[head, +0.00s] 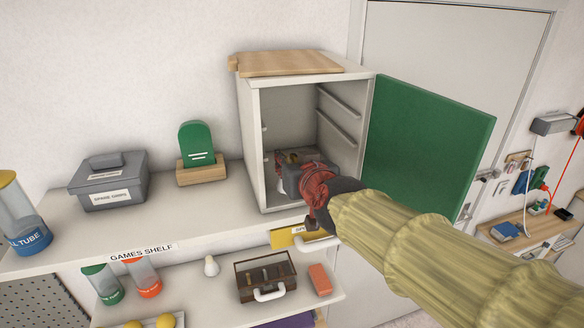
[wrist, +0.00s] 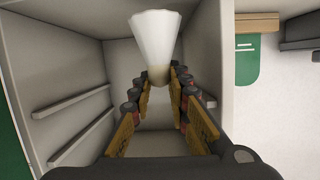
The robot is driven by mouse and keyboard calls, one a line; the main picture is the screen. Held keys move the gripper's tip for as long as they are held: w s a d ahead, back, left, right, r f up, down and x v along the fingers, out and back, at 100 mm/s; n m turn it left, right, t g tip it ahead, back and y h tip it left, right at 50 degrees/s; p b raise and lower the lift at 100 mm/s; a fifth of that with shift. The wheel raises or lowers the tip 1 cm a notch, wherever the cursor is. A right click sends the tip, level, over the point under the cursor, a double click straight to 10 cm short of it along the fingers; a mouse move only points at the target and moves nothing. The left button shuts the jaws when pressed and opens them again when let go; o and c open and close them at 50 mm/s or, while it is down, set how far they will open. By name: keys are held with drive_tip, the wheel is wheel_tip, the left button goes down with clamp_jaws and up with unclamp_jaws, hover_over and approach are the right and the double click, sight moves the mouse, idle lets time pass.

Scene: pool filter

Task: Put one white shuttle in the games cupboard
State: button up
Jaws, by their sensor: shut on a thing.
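The white shuttle (wrist: 155,38) shows in the wrist view, its cork end between the fingertips and its skirt flaring away from them. My gripper (wrist: 163,82) is shut on it. In the head view my gripper (head: 296,160) reaches through the open front of the white games cupboard (head: 251,150), and the held shuttle is largely hidden there. The cupboard's green door (head: 430,145) stands wide open to the right. Whether the shuttle touches the cupboard floor I cannot tell. Another white shuttle-like thing (head: 211,266) sits on the lower shelf.
Grey box (head: 108,182) and green paddle-shaped item on a wooden stand (head: 203,168) stand left of the cupboard. The lower shelf holds green and orange tubes (head: 142,277) and a brown case (head: 266,280). Side rails (wrist: 70,102) line the cupboard wall; its visible interior is otherwise bare.

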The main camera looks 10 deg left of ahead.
drive_tip(key=shift+r+x, duration=0.2)
drive_tip(key=shift+x, duration=1.1)
drive_tip(key=shift+r+x, duration=0.25)
drive_tip(key=shift+x, duration=1.1)
drive_tip(key=shift+f+b, duration=0.9)
drive_tip(key=shift+b, duration=0.2)
drive_tip(key=o, duration=0.9)
drive_tip(key=shift+o, duration=0.5)
drive_tip(key=o, duration=0.4)
drive_tip(key=shift+o, duration=0.4)
drive_tip(key=shift+s, duration=0.1)
